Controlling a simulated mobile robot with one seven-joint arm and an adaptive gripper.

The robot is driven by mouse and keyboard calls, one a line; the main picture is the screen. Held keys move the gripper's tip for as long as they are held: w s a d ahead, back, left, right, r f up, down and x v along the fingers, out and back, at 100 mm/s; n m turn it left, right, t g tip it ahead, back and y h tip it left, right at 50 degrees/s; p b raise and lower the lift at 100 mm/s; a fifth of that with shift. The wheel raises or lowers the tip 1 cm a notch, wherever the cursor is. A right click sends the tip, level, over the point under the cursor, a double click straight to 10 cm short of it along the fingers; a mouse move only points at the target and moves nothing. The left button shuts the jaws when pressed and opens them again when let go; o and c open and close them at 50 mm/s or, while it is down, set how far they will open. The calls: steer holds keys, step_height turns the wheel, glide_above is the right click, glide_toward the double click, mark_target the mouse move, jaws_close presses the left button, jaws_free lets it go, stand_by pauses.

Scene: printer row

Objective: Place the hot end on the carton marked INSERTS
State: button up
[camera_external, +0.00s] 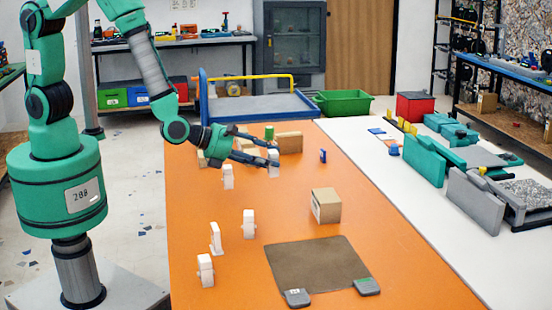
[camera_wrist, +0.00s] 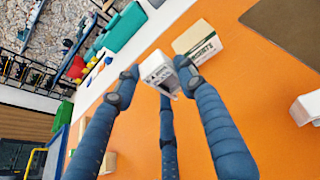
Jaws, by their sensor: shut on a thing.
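My gripper (camera_external: 262,158) is over the far part of the orange table, with its fingers shut on a small white block-like part, which I take to be the hot end (camera_external: 273,164). In the wrist view my gripper (camera_wrist: 158,76) has the hot end (camera_wrist: 157,68) between its fingertips, with dark markings on its face. A tan carton (camera_external: 326,206) stands on the table, nearer the external camera than my gripper. In the wrist view this carton (camera_wrist: 200,40) has green lettering that looks like INSERTS, and it lies beyond the held part, apart from it.
Several white parts stand on the orange table, including one (camera_external: 228,177) near my gripper and one (camera_external: 249,224) farther forward. A brown mat (camera_external: 318,264) lies in front of the carton. Another carton (camera_external: 290,142) stands behind my gripper.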

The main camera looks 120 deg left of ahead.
steer(key=w+a, duration=0.2)
steer(key=w, duration=0.3)
steer(key=w+a+f+b, duration=0.1)
steer(key=w+a, duration=0.1)
steer(key=w, duration=0.3)
steer(key=w+a+b, duration=0.1)
steer(key=w+a, duration=0.1)
steer(key=w, duration=0.2)
steer(key=shift+w+f, duration=0.3)
steer(key=shift+w, duration=0.1)
steer(key=shift+f+b, duration=0.5)
steer(key=shift+f, duration=1.2)
steer(key=shift+f, duration=0.15)
steer(key=o, duration=0.9)
